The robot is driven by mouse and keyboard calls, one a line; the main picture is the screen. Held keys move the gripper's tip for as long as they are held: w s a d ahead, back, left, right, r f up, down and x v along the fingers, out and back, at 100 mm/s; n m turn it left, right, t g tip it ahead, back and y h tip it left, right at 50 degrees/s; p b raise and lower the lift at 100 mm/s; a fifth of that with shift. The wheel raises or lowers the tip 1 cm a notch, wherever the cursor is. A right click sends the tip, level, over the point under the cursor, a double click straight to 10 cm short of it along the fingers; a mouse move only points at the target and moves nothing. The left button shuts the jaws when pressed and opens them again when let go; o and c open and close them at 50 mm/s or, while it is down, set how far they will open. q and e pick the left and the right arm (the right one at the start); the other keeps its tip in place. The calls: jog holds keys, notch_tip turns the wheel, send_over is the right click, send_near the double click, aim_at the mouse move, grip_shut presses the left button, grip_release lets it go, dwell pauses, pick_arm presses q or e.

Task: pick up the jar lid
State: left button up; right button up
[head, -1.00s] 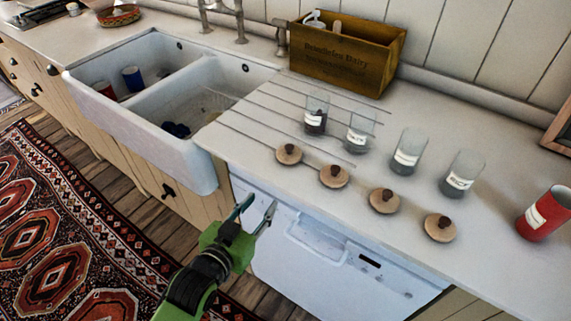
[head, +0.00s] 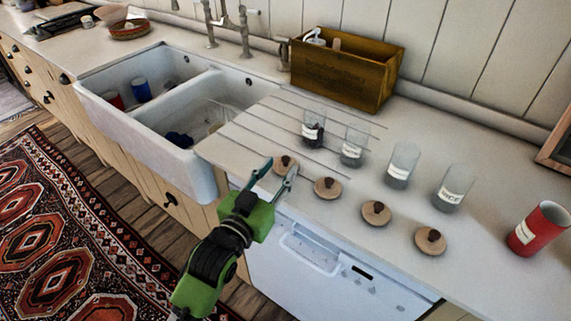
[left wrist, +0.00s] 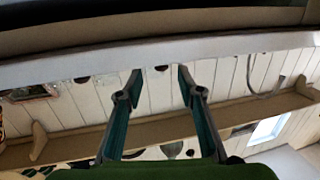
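Several round wooden jar lids with dark knobs lie in a row along the front of the white counter: the leftmost lid (head: 286,165), a second lid (head: 327,188), a third lid (head: 376,213) and the rightmost lid (head: 430,241). Behind them stand open glass jars with white labels, the leftmost jar (head: 313,128) holding something dark. My left gripper (head: 277,172) is open at the counter's front edge, its fingertips near the leftmost lid and partly overlapping it in the picture. The left wrist view shows the fingers (left wrist: 160,85) apart, nothing between them. My right gripper is not visible.
A white double sink (head: 150,125) with cups is at the left. A wooden crate (head: 345,72) stands at the back. A red canister (head: 537,230) stands at the right. The white dishwasher front (head: 330,275) is below the counter.

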aim_at(284, 162)
pick_arm(q)
jog(key=x, duration=0.5)
jog(key=shift+w+a+f+p, duration=0.1)
jog(key=shift+p, duration=0.3)
grip_shut()
